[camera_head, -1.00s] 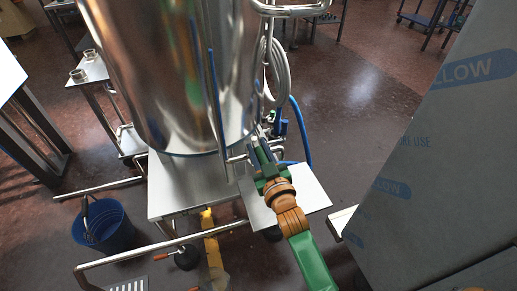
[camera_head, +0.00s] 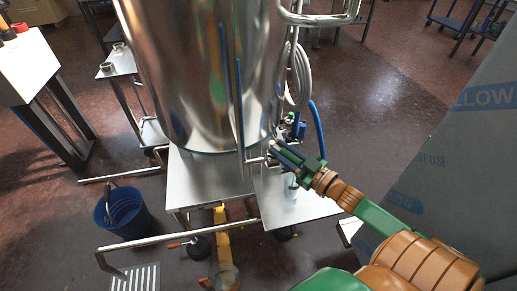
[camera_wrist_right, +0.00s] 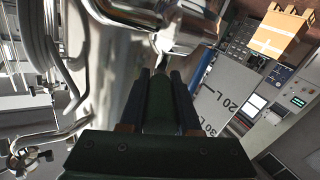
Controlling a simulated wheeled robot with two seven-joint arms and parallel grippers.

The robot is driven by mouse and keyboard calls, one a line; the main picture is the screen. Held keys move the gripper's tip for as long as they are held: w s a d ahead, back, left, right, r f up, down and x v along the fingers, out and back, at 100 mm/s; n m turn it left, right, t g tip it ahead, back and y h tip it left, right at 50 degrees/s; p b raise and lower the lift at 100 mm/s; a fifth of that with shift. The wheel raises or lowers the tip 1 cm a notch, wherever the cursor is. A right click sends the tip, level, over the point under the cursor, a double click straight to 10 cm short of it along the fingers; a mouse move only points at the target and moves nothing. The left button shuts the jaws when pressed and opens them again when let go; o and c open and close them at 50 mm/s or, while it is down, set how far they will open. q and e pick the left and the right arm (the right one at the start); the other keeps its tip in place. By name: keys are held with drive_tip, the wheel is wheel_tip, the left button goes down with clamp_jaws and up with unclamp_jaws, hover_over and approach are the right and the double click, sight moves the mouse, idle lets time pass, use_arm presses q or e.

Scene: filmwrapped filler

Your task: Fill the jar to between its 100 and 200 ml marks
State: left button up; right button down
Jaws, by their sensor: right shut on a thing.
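A tall steel tank (camera_head: 203,75) stands on a steel stand (camera_head: 205,182), with a small steel outlet tap (camera_head: 256,160) low on its front right. My right gripper (camera_head: 280,154) is at this tap, its fingers closed around what looks like the tap's handle, mostly hidden by the fingers. In the right wrist view my gripper (camera_wrist_right: 163,92) points at bright steel fittings (camera_wrist_right: 177,32). I cannot make out the jar or its marks in either view. A bare steel plate (camera_head: 290,205) lies under the tap. My left gripper is not in view.
A blue bucket (camera_head: 122,213) stands on the floor at left. A blue hose (camera_head: 318,130) and coiled grey hose (camera_head: 299,80) hang right of the tank. A large grey film-wrapped panel (camera_head: 450,165) bounds the right side. A panel marked 20 L and 30 L (camera_wrist_right: 232,90) shows in the wrist view.

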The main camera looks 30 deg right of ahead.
drive_tip(key=shift+d+f+n+y+b, duration=0.2)
drive_tip(key=shift+n+y+b, duration=0.4)
drive_tip(key=shift+y, duration=0.5)
drive_tip(key=shift+w+d+r+n+g+y+b, duration=0.1)
drive_tip(key=shift+d+n+g+y+b, duration=0.1)
drive_tip(key=shift+n+g+y+b, duration=0.55)
drive_tip(key=shift+y, duration=0.25)
drive_tip(key=c, duration=0.6)
unclamp_jaws()
drive_tip(key=shift+r, duration=0.1)
drive_tip(key=p+v, duration=0.4)
drive_tip(key=v, duration=0.3)
